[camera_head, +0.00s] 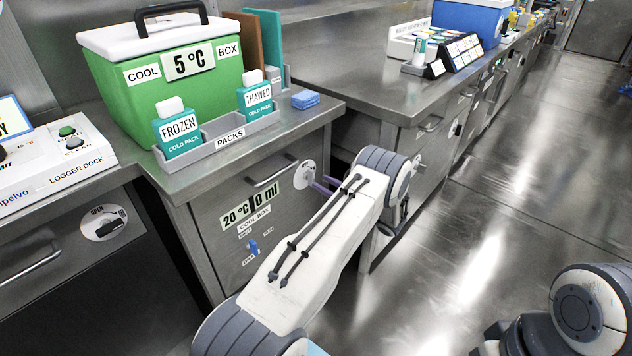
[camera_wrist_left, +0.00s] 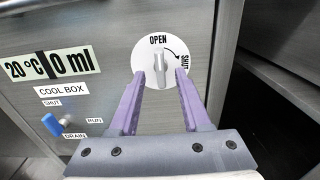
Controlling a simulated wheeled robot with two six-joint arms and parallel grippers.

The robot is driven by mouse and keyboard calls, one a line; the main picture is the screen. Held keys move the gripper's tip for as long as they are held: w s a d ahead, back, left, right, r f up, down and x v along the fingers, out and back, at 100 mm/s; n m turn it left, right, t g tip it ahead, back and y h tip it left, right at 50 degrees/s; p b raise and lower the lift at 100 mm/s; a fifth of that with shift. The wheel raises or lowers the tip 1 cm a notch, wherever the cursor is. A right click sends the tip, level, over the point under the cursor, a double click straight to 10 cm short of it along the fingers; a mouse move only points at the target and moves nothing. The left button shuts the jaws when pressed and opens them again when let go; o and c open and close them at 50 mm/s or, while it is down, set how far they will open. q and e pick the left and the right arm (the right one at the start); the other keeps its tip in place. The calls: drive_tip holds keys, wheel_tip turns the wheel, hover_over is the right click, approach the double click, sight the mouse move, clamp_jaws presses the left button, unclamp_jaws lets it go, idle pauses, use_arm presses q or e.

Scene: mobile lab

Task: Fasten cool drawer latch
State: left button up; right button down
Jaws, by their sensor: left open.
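The cool drawer latch (camera_wrist_left: 159,55) is a round white dial with a pale upright knob, marked OPEN at the top and SHUT at the right with a curved arrow between. The knob stands upright, in line with OPEN. The dial also shows on the drawer front in the head view (camera_head: 303,174). My left gripper (camera_wrist_left: 161,76) has purple fingers, open, one on each side of the knob. In the head view the left gripper (camera_head: 319,186) is partly hidden by my wrist. My right gripper is not in view.
A blue drain lever (camera_wrist_left: 53,124) sits on the same front, lower left of the dial. A bar handle (camera_head: 272,178) is left of the dial. Above, the counter holds a green cool box (camera_head: 185,105) and cold packs (camera_head: 177,128). Open floor (camera_head: 490,220) lies to the right.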

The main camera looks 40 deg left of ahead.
sight(314, 178)
use_arm(q)
drive_tip(key=shift+w+a, duration=0.2)
drive_tip(key=shift+a, duration=1.85)
clamp_jaws()
drive_tip(key=shift+w+d+f+m, duration=0.1)
drive_tip(key=shift+w+f+m, duration=0.05)
drive_tip(key=shift+m, duration=2.8)
drive_tip(key=shift+w+a+f+m, duration=0.1)
drive_tip(key=shift+w+f+m, duration=0.1)
drive_tip(key=shift+m, duration=2.8)
drive_tip(key=shift+w+d+f+m, duration=0.1)
drive_tip(key=shift+f+m, duration=0.05)
drive_tip(key=shift+m, duration=2.8)
